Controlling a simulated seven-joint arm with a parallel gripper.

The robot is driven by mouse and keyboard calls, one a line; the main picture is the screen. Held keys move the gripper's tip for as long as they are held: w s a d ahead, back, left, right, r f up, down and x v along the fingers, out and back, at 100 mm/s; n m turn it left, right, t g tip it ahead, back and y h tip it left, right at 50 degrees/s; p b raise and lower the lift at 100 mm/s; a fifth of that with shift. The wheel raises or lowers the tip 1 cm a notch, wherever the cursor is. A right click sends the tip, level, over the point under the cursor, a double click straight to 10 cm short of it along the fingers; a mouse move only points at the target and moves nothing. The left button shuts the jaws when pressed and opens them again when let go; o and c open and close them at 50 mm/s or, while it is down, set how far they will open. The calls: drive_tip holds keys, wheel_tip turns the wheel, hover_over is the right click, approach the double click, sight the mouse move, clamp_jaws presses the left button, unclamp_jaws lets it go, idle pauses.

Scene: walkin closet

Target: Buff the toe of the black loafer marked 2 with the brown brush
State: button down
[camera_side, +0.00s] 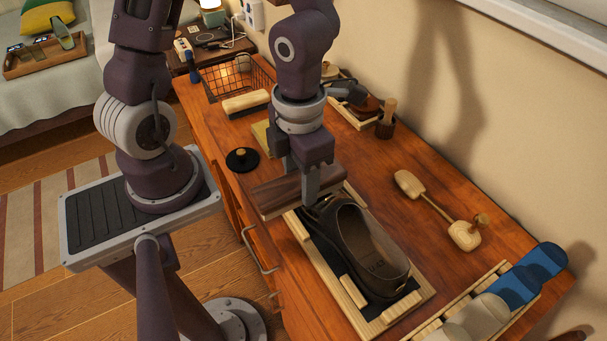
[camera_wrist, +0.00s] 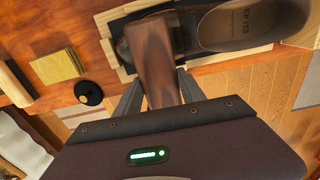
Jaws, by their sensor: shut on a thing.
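My gripper (camera_side: 310,190) is shut on the brown brush (camera_side: 275,192), a dark wooden block with a paler underside. The brush is at the toe end of the black loafer (camera_side: 372,250) and hides much of the toe. I cannot tell whether the brush touches the leather. The loafer lies in a pale wooden frame (camera_side: 425,284) with its opening upward. In the wrist view the brush (camera_wrist: 158,60) runs between my fingers and overlaps the toe; the loafer (camera_wrist: 255,25) shows "EU 43" inside. I see no mark 2.
A wooden shoe tree (camera_side: 440,210) lies right. A rack with blue and cream items (camera_side: 520,283) stands in front; a wire basket (camera_side: 236,78) is behind.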

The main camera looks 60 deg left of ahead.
drive_tip(key=shift+a+r, duration=0.35)
drive_tip(key=shift+r, duration=0.75)
drive_tip(key=shift+a+r, duration=0.35)
drive_tip(key=shift+r, duration=0.7)
drive_tip(key=shift+a+r, duration=0.35)
drive_tip(key=shift+r, duration=0.75)
